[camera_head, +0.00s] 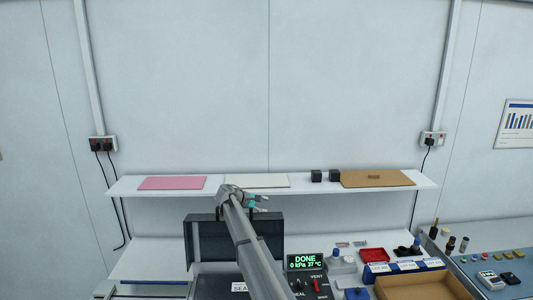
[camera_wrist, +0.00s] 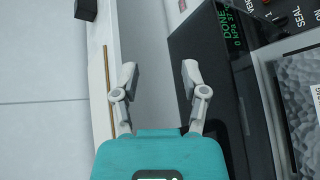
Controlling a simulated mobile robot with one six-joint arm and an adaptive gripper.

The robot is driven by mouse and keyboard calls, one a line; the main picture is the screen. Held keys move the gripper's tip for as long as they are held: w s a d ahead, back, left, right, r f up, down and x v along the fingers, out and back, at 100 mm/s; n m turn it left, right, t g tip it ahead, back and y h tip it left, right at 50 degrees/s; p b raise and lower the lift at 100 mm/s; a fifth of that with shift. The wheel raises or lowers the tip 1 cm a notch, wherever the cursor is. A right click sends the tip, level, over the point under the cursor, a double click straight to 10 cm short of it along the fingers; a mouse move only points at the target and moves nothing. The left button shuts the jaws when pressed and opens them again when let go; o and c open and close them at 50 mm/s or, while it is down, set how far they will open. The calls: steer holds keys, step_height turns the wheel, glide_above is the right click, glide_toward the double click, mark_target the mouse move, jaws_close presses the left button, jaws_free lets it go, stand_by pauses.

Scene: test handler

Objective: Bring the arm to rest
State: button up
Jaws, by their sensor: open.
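My arm reaches up from the bottom middle of the head view, with the wrist just in front of the shelf's edge. My gripper (camera_head: 265,203) points to the right there, small in the picture. In the wrist view my gripper (camera_wrist: 160,72) is open, its two grey fingers apart with nothing between them. It touches nothing that I can see. Behind the arm stands a machine with its dark lid (camera_head: 205,240) raised and a display (camera_head: 304,261) reading DONE, 0 kPa, 37 °C. My arm hides part of the machine.
A white wall shelf (camera_head: 115,188) holds a pink sheet (camera_head: 172,183), a pale sheet (camera_head: 257,181), two black blocks (camera_head: 316,176) and a brown board (camera_head: 378,178). Right of the machine are a red tray (camera_head: 374,255), blue-fronted bins (camera_head: 407,266) and a cardboard box (camera_head: 425,287). The wall above is clear.

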steer(key=s+d+f+m+g+y+b, duration=0.25)
steer(key=s+d+f+b, duration=0.25)
steer(key=s+d+f, duration=0.5)
steer(key=s+d+f+m+g+y+b, duration=0.15)
steer(key=s+d+f+m+b, duration=0.4)
steer(key=s, duration=0.75)
steer(key=s+d+f+m+y+b, duration=0.1)
steer(key=s+f+m+y+b, duration=0.1)
steer(key=s+f, duration=0.5)
steer(key=s+d+f+m+g+y+b, duration=0.1)
steer(key=s+f+y+b, duration=0.4)
steer(key=s, duration=1.4)
step_height(320, 180, down, 2)
steer(key=shift+d+f+m+g+b, duration=0.1)
steer(key=shift+d+m+g+b, duration=0.2)
steer(key=shift+d+m+b, duration=0.55)
steer(key=shift+w, duration=0.1)
